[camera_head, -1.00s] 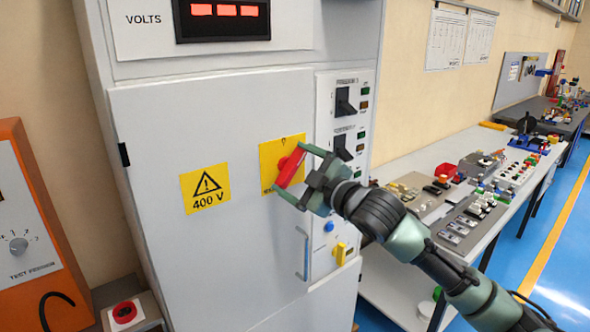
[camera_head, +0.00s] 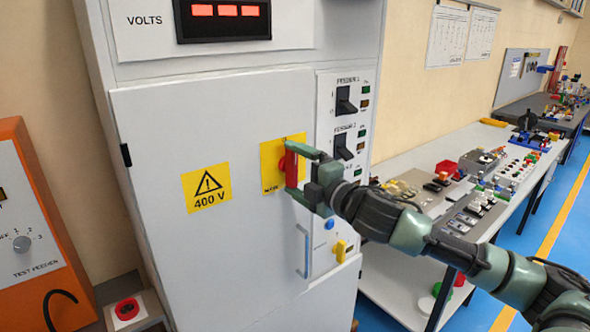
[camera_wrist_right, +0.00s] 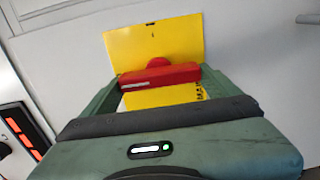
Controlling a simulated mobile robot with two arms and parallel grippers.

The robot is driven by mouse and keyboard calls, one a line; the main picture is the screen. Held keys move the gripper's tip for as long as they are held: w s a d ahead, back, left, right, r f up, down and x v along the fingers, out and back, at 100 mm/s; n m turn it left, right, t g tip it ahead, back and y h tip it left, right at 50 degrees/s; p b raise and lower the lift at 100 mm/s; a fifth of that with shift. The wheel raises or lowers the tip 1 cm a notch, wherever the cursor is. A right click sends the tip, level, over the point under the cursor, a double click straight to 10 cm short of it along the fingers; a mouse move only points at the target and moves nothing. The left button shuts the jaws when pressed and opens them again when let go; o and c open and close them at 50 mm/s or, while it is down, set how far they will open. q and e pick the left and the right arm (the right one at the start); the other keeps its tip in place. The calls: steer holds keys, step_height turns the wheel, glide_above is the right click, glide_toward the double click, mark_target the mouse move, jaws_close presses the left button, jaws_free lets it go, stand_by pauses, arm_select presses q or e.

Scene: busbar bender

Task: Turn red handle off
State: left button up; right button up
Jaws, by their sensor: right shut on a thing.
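The red handle (camera_head: 291,166) sits on a yellow plate (camera_head: 268,184) on the grey cabinet door. It now stands close to upright in the head view. My right gripper (camera_head: 291,167) is shut on the red handle, with one finger at its upper end and the other at its lower end. In the right wrist view the red handle (camera_wrist_right: 160,76) lies crosswise between the fingers, over the yellow plate (camera_wrist_right: 155,42). My left gripper is in neither view.
The cabinet door (camera_head: 150,130) carries a 400 V warning sign (camera_head: 206,188) and a pull handle (camera_head: 303,250). Black feeder switches (camera_head: 345,101) sit right of the door. An orange test feeder box (camera_head: 30,240) stands left. A workbench (camera_head: 400,265) with parts runs along the right.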

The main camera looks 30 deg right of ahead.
stand_by(0.5)
steer(key=o, duration=1.8)
steer(key=shift+f, duration=0.1)
steer(key=shift+s+d+f+b, duration=0.15)
steer(key=shift+s+f+b, duration=0.05)
steer(key=shift+s+b, duration=1.65)
steer(key=shift+s, duration=0.7)
steer(key=s, duration=0.2)
steer(key=shift+s+d+r+p, duration=0.15)
steer(key=shift+s+r+p, duration=0.1)
steer(key=shift+s+p, duration=0.1)
